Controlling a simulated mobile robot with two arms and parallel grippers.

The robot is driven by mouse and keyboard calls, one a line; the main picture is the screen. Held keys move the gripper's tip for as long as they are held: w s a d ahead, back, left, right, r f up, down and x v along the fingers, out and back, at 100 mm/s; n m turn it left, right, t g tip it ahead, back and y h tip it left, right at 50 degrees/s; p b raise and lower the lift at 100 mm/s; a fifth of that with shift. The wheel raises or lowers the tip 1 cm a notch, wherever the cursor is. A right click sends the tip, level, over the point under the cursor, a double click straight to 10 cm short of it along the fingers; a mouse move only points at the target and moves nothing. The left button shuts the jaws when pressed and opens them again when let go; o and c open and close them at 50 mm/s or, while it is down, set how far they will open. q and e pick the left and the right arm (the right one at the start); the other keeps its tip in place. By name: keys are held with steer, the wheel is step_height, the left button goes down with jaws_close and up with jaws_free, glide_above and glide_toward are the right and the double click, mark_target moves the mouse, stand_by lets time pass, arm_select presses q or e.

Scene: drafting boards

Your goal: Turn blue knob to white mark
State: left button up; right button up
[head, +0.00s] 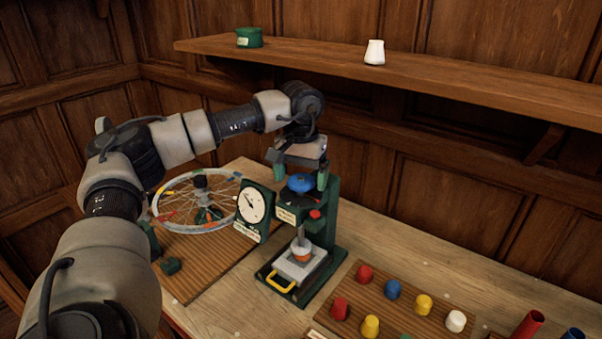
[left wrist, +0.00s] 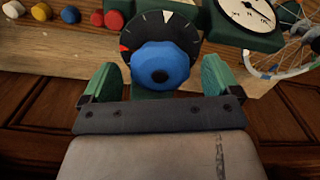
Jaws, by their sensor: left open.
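The blue knob (head: 300,184) sits on top of the green press-like stand (head: 325,215). In the left wrist view the blue knob (left wrist: 162,62) has a dark centre and sits over a black dial (left wrist: 135,35). A white mark (left wrist: 167,16) shows on the dial's rim, with thinner pale ticks beside it and a red mark (left wrist: 124,48) at the left. My left gripper (head: 302,177) is above the knob, pointing down, its green fingers open on either side. The wrist view shows gaps between the fingers and the knob. My right gripper is not in view.
A white-faced gauge (head: 252,203) is fixed left of the knob. A spoked wheel (head: 165,215) lies further left. A board of coloured pegs (head: 385,310) lies at the front right.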

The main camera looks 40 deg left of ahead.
arm_select(q)
steer(key=shift+f, duration=0.1)
steer(key=c, duration=0.9)
steer(key=shift+c, duration=0.2)
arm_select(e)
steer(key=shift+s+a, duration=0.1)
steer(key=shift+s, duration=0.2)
arm_select(q)
steer(key=shift+n, duration=0.3)
